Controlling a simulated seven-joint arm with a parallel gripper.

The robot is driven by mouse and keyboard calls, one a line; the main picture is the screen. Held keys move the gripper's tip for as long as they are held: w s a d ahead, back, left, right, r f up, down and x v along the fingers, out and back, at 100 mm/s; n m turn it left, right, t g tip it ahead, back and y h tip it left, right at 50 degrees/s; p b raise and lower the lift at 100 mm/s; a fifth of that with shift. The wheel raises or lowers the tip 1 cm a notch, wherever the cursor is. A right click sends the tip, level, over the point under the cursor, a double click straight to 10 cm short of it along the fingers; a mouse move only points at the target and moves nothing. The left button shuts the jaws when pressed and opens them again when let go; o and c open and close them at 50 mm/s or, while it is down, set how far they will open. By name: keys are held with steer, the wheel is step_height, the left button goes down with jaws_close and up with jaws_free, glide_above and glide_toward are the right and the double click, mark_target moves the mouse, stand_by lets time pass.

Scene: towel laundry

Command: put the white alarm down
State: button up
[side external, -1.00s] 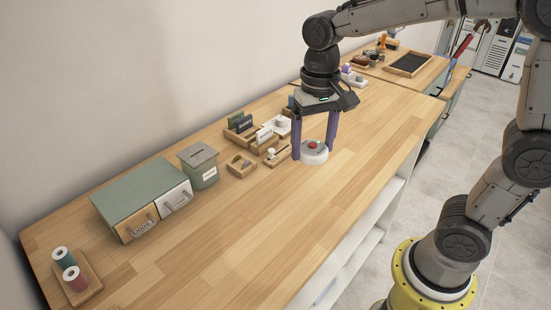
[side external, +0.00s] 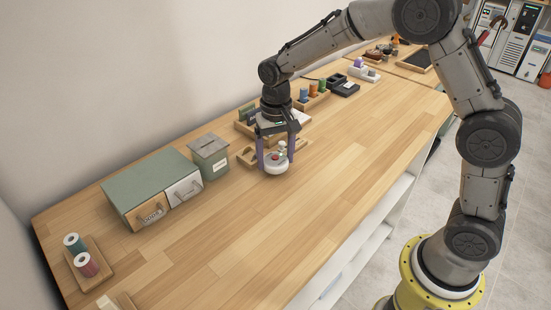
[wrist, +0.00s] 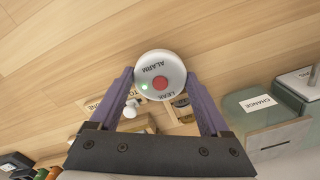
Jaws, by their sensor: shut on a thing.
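The white alarm (side external: 276,167) is a round white disc with a red button on top. The wrist view shows the alarm (wrist: 150,66) with "LEAK ALARM" lettering and a lit green light. My gripper (side external: 275,161) points down, shut on the alarm with one purple finger on each side. In the wrist view the gripper (wrist: 160,82) frames it between both fingers. The alarm is over the wooden worktop (side external: 300,210), just in front of the small wooden trays. I cannot tell whether its underside touches the wood.
A green lidded box (side external: 209,156) and a green drawer unit (side external: 150,182) stand to the left. A tray with thread spools (side external: 92,262) is at the far left. Small trays and organisers (side external: 313,99) line the back. The front of the worktop is clear.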

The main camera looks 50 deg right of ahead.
mark_target(277, 157)
steer(key=shift+f, duration=0.5)
steer(key=shift+f, duration=0.15)
steer(key=o, duration=1.2)
steer(key=shift+o, duration=0.2)
step_height(277, 157, up, 13)
steer(key=shift+f, duration=0.2)
